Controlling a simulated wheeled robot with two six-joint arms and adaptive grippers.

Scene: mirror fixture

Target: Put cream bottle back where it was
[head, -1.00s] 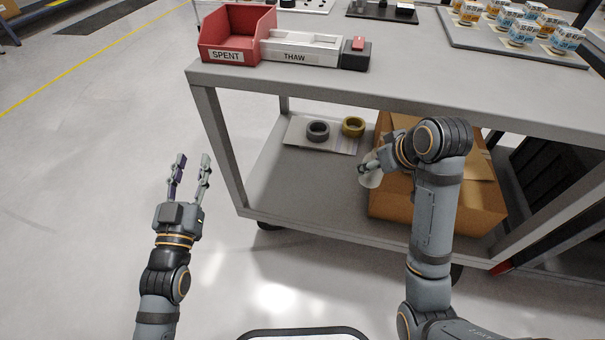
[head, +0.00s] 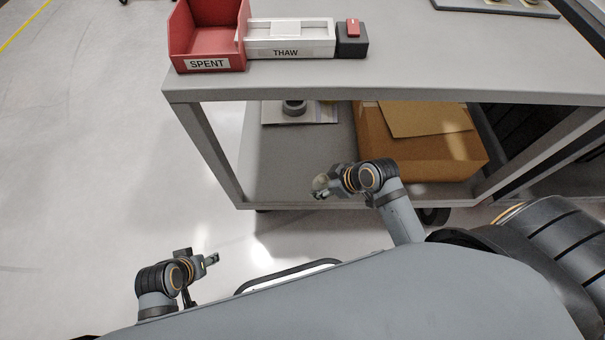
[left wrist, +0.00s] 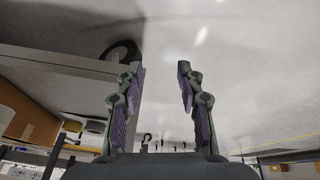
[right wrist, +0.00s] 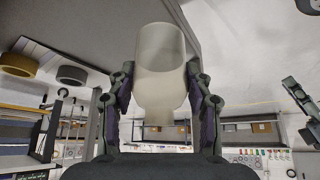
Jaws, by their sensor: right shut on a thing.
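The cream bottle (right wrist: 160,72) is in my right gripper (right wrist: 160,110), held between both fingers in the right wrist view. In the head view the bottle (head: 321,182) is a small pale shape, partly covered by my right gripper (head: 322,192), in front of the cart's lower shelf. My left gripper (left wrist: 160,95) is open and empty in the left wrist view. In the head view my left gripper (head: 213,260) is low at the left, over the floor, away from the cart.
The grey cart (head: 400,75) carries a red SPENT bin (head: 208,40), a white THAW tray (head: 290,38) and a black box with a red top (head: 352,40). Its lower shelf (head: 262,165) holds a cardboard box (head: 420,150) and a grey tape roll (head: 294,107). Floor at left is clear.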

